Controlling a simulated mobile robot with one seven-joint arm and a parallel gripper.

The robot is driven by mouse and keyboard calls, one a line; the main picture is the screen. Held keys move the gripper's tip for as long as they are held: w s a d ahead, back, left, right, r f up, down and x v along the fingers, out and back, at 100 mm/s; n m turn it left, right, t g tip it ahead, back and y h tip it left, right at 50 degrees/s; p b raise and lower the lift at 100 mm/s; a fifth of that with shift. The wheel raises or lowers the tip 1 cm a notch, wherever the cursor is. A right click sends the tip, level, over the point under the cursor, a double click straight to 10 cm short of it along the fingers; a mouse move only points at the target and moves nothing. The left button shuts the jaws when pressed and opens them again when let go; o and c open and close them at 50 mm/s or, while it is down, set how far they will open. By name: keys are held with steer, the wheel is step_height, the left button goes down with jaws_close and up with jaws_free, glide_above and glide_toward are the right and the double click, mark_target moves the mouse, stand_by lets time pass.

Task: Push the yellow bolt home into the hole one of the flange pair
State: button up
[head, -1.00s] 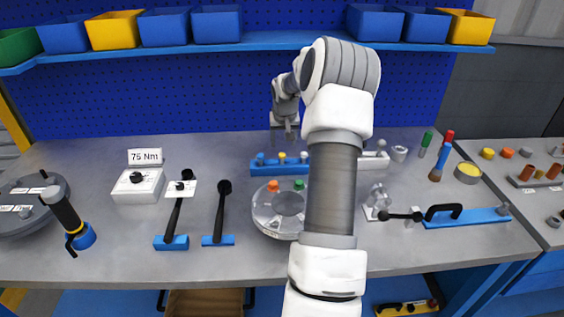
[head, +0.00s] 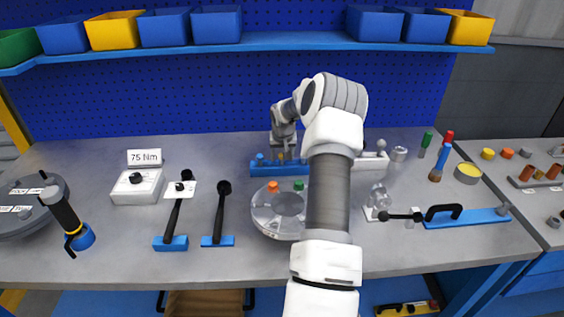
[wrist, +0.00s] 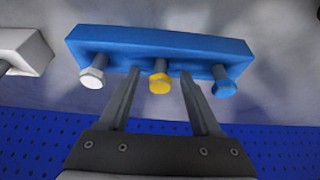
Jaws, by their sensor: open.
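The yellow bolt (wrist: 160,84) stands in the middle of the blue rack (wrist: 150,43), between a white bolt (wrist: 92,77) and a blue bolt (wrist: 223,86). My gripper (wrist: 160,72) is open, with one finger on each side of the yellow bolt; I cannot tell whether either touches it. In the head view my gripper (head: 283,152) is over the rack (head: 262,170) and largely covers the yellow bolt. A round grey flange (head: 262,218) with an orange bolt (head: 273,186) and a green bolt (head: 298,185) lies in front. My arm hides its right side, and hole one cannot be made out.
A white block (head: 371,165) stands right of the rack. Two black-handled tools with blue ends (head: 171,243) and a white 75 Nm box (head: 137,187) lie left. A blue bar with a black handle (head: 470,217) lies right.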

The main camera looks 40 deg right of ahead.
steer(key=shift+c, duration=0.2)
jaws_close()
steer(key=shift+r, duration=0.15)
